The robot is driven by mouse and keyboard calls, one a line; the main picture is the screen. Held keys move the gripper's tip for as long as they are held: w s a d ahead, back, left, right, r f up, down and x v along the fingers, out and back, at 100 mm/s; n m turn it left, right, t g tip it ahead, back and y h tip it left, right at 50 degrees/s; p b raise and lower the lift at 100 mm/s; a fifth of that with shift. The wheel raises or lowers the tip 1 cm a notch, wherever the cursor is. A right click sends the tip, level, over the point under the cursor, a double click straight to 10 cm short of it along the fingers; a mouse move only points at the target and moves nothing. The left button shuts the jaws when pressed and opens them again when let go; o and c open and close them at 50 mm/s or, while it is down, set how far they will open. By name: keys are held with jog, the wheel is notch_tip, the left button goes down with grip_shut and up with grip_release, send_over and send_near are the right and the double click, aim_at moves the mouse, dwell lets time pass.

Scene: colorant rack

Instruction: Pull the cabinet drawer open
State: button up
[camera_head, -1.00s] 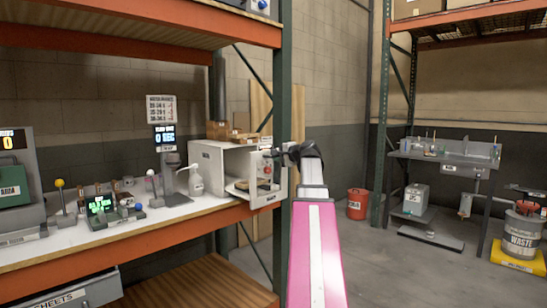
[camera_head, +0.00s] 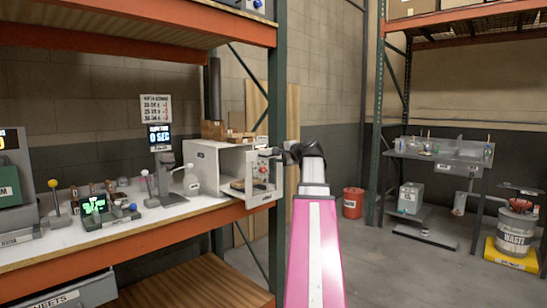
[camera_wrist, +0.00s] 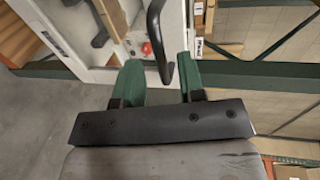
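A pale box-shaped cabinet (camera_head: 203,168) stands at the right end of the white shelf top in the head view. My gripper (camera_head: 290,155) is just right of this front. In the wrist view, the white front (camera_wrist: 70,45) is ahead, with a black bar handle (camera_wrist: 156,30). My gripper (camera_wrist: 158,80) has its two green fingers apart, with the handle's end between them. A gap shows on the left of the handle; contact on the right cannot be told.
An orange shelf beam (camera_head: 150,238) and a green rack post (camera_head: 278,110) are close to my arm. A labelled grey drawer (camera_head: 65,295) is under the shelf at lower left. A red bucket (camera_head: 352,203) stands on the floor to the right. Open floor lies in front.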

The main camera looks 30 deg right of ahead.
jog(key=v, duration=0.7)
jog(key=shift+s, duration=0.25)
jog(key=w+a+f+n+g, duration=0.1)
jog(key=a+f+n+g, duration=0.15)
jog(key=a+f, duration=0.6)
jog(key=w+a+f+n+g+h, duration=0.1)
jog(key=a+f+g, duration=0.25)
jog(key=f, duration=1.05)
jog(key=w+a+f+n+g, duration=0.1)
jog(key=a+f+n+g, duration=0.1)
jog(key=a+f, duration=0.7)
jog(key=s+a+f+n+g+h, duration=0.1)
jog(key=s+a+f, duration=0.3)
jog(key=f, duration=0.4)
jog(key=s+a+f+n+g+h, duration=0.2)
jog(key=s+a+f+n+g, duration=0.1)
jog(key=f, duration=0.6)
jog(key=s+a+f+n+g+h, duration=0.1)
jog(key=s+a+f+n+g, duration=0.1)
jog(key=s+a+f+n, duration=0.2)
jog(key=s+a+f, duration=0.1)
jog(key=s+f, duration=0.2)
jog(key=f, duration=0.2)
jog(key=shift+a+g, duration=0.3)
jog(key=shift+a, duration=0.05)
